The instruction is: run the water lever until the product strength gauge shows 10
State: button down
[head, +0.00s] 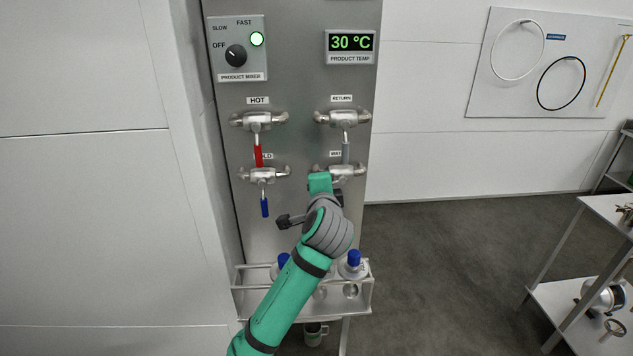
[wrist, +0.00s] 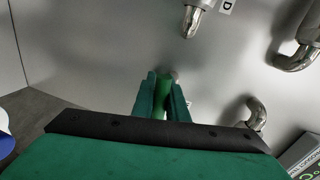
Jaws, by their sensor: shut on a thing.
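The lever's exact angle is hard to tell. A display with green figures (wrist: 307,169) is cut off at the lower right of the wrist view. No product strength reading is legible.
Hot (head: 258,153), return (head: 345,150) and cold (head: 264,206) levers surround the water valve closely. The product temperature display (head: 350,43) reads 30 °C. A bottle rack (head: 352,307) is below.

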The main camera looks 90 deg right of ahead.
jog(key=c, duration=1.7)
grip_release()
jog(key=shift+c, duration=0.2)
jog(key=v, duration=1)
jog(key=shift+a, duration=0.35)
jog(key=shift+s, duration=0.1)
